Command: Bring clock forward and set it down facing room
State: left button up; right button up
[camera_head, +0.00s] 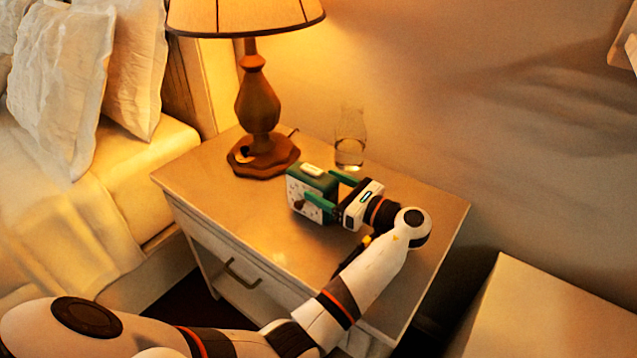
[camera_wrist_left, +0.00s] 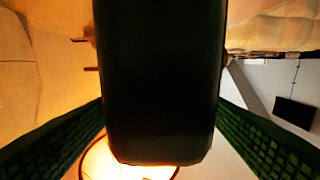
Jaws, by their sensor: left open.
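The clock (camera_head: 299,199) is a small green box with a pale face and a cream top piece. It stands upright on the nightstand (camera_head: 205,180), in front of the lamp, with its face toward the lower left. My right gripper is not in view.
A lit lamp (camera_head: 257,110) with a wooden base stands behind the clock. A clear glass (camera_head: 350,150) stands at the back, near the wall. The bed (camera_head: 140,170) is on the left. The nightstand top is bare at its front left and far right.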

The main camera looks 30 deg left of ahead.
pick_arm(q)
jog(key=d, duration=0.4)
jog(key=shift+s+d, duration=0.15)
jog(key=shift+d, duration=0.1)
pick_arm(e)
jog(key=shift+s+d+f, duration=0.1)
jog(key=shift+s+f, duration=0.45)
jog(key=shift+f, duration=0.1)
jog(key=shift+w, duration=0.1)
